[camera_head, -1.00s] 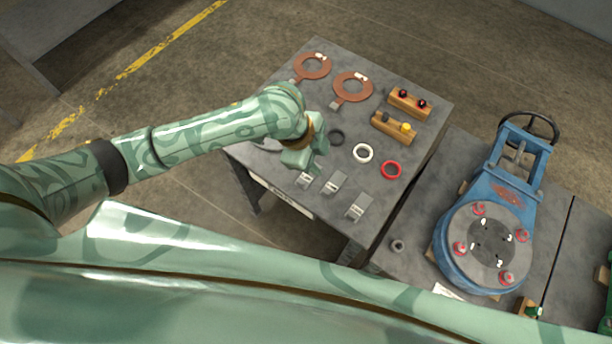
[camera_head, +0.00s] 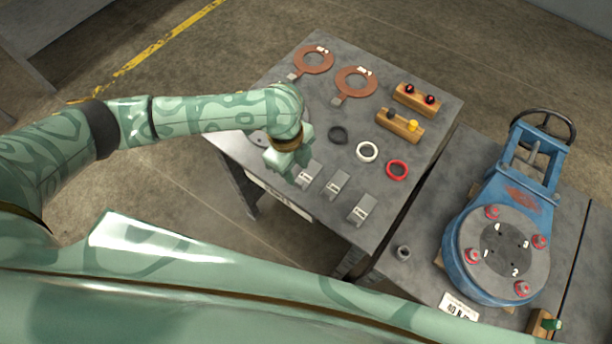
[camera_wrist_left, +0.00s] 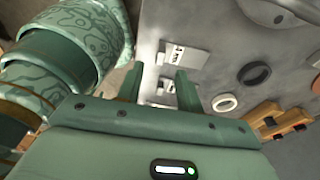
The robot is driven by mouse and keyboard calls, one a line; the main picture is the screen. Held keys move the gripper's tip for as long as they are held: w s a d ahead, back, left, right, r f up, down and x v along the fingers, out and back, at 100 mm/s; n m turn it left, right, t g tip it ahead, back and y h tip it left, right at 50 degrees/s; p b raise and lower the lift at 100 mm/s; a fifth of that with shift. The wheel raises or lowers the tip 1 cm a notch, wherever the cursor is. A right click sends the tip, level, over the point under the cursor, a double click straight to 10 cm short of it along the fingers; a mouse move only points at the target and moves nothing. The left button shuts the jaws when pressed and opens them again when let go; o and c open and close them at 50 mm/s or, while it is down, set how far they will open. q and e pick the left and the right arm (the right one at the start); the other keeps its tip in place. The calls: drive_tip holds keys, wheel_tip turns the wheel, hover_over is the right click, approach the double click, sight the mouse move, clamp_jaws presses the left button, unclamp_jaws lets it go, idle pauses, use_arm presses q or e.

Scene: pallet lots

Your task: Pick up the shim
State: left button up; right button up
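Three grey metal shims with white labels lie in a row along the table's front edge: a left one (camera_head: 309,176), a middle one (camera_head: 335,185) and a right one (camera_head: 362,209). I cannot tell which of them the task means. My left gripper (camera_head: 293,170) is above the table just left of the left shim, pointing down. In the left wrist view its two fingers (camera_wrist_left: 160,85) are apart with nothing held between them. Labelled shim plates show there beyond the fingers, one clearly (camera_wrist_left: 187,57); another lies partly behind the right finger. My right gripper is not in view.
On the grey table (camera_head: 300,215) lie black (camera_head: 338,136), white (camera_head: 367,152) and red (camera_head: 397,170) rings. Two brown ring gaskets (camera_head: 356,83) and wooden blocks with knobs (camera_head: 400,125) are farther back. A blue valve (camera_head: 460,250) stands on the right-hand table.

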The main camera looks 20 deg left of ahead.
sight(299, 181)
use_arm(q)
drive_tip(key=f+b, duration=0.2)
drive_tip(key=f, duration=0.1)
drive_tip(key=f+b, duration=0.1)
drive_tip(key=f, duration=0.1)
drive_tip(key=shift+d+f, duration=0.1)
drive_tip(key=shift+d, duration=0.15)
drive_tip(key=shift+c, duration=0.6)
clamp_jaws()
